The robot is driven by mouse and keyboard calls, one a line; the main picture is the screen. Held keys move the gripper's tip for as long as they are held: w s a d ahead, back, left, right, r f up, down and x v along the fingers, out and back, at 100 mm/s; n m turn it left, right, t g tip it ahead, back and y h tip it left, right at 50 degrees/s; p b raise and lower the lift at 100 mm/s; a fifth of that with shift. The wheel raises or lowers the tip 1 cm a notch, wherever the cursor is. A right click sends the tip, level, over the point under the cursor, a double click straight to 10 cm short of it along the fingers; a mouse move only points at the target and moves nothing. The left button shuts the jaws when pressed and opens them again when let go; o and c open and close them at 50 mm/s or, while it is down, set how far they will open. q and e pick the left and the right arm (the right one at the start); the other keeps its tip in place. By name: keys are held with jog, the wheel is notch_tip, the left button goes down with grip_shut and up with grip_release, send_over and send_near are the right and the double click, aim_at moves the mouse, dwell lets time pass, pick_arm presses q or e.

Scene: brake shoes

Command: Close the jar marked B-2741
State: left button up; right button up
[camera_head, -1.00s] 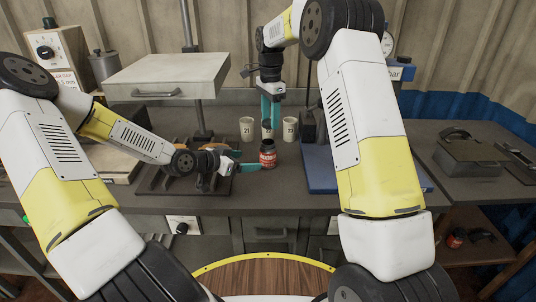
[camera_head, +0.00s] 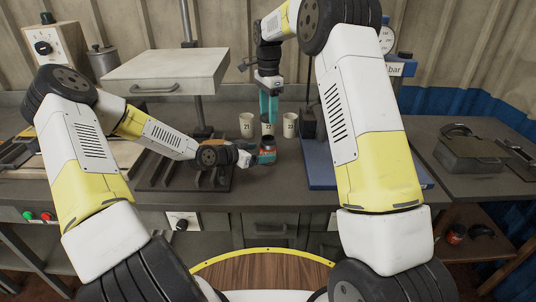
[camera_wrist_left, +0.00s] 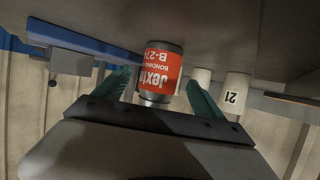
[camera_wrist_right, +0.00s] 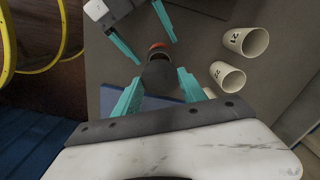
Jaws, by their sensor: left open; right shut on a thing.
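The jar (camera_head: 267,155) stands upright on the bench, with a red label reading "B-27…" in the left wrist view (camera_wrist_left: 159,72), where it appears upside down. My left gripper (camera_head: 255,159) is open, low at the jar, with a finger on either side of it; contact is unclear. My right gripper (camera_head: 268,108) points down above and behind the jar in the head view. It is shut on a dark round piece, seemingly the lid (camera_wrist_right: 160,76), which partly hides the jar in the right wrist view.
White numbered cups stand behind the jar, including cup 21 (camera_head: 246,124) and cup 23 (camera_head: 290,125). A blue-based press (camera_head: 318,172) stands to the right. A dark slotted fixture (camera_head: 170,176) lies under my left arm. A grey raised platform (camera_head: 165,75) is at back left.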

aim_at(269, 151)
pick_arm(q)
jog(key=x, duration=0.4)
jog(key=shift+w+d+f, duration=0.2)
jog(key=shift+w+d, duration=0.05)
jog(key=shift+d, duration=0.05)
grip_shut()
pick_arm(e)
jog(key=shift+f, duration=2.5)
